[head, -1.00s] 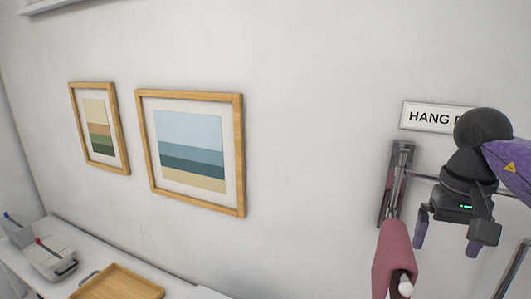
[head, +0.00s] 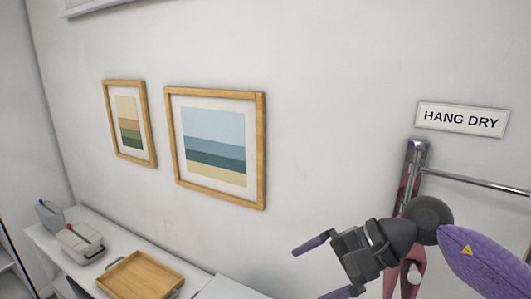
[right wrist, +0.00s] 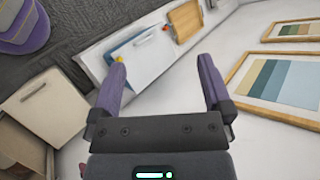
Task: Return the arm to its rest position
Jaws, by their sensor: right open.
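My right gripper (head: 318,268) is open and empty at the lower right of the head view, in front of the wall. Its two purple fingers point to the left and stand wide apart. In the right wrist view the open fingers (right wrist: 162,88) have nothing between them. The arm behind it is purple and comes in from the right edge. My left gripper shows in neither view.
A metal rail (head: 475,183) with a pink cloth (head: 416,279) stands under a HANG DRY sign (head: 461,119). A wooden tray (head: 139,277) and grey containers (head: 80,243) sit on the white counter. Two framed pictures, a large one (head: 215,147) and a small one (head: 129,123), hang on the wall.

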